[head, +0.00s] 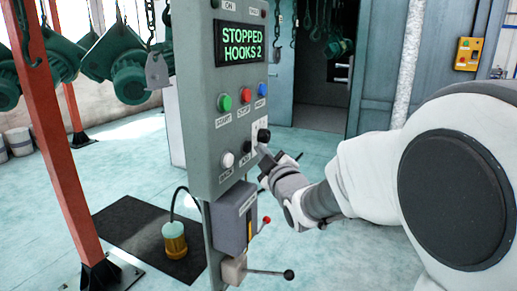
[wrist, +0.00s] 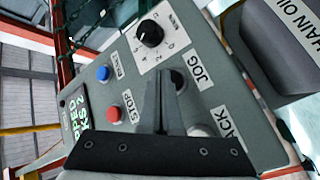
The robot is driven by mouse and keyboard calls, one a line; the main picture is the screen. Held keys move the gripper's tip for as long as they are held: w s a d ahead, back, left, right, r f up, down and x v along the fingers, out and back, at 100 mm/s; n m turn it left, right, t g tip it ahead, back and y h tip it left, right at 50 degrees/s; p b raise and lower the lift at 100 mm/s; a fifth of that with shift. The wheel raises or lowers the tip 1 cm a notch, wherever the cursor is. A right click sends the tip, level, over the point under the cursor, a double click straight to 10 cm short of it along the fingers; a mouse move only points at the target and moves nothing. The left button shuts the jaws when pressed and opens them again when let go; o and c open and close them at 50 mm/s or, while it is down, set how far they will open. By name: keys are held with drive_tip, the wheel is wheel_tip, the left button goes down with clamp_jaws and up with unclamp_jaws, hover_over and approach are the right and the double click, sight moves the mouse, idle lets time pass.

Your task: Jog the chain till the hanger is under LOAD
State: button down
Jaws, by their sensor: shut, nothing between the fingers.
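The control panel (head: 205,110) stands upright in the head view. Its display (head: 240,45) reads STOPPED, HOOKS 2. The black JOG button (wrist: 178,76) is in the wrist view, partly covered by my gripper (wrist: 168,80). My gripper's fingers are together, with their tips at the button; I cannot tell whether they press it. In the head view my gripper (head: 262,150) is at the panel's lower right. No LOAD sign is readable.
A black dial (wrist: 150,33), red STOP button (wrist: 113,111) and blue button (wrist: 103,73) are close by. A green START button (head: 224,103) and white button (head: 226,160) share the panel. A red post (head: 55,130) stands at left.

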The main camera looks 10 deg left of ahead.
drive_tip(key=d, duration=0.1)
drive_tip(key=s+d+b, duration=0.1)
drive_tip(key=d, duration=0.2)
drive_tip(key=shift+s+d+b, duration=0.35)
drive_tip(key=shift+d, duration=0.05)
idle(0.7)
drive_tip(key=s+d+f+m+g+h, duration=0.4)
drive_tip(key=s+d+m+h, duration=0.3)
drive_tip(key=s+d, duration=0.4)
drive_tip(key=s+d+f+m+g, duration=0.2)
drive_tip(key=s+f+m+g, duration=0.15)
drive_tip(key=s, duration=0.65)
drive_tip(key=s+d+f+m+g, duration=0.2)
drive_tip(key=s+f+m+g, duration=0.15)
drive_tip(key=s, duration=0.65)
wheel_tip(320, 180, up, 17)
drive_tip(key=p, duration=1.7)
drive_tip(key=shift+s+m+g+h, duration=0.25)
drive_tip(key=shift+m+g+h, duration=0.05)
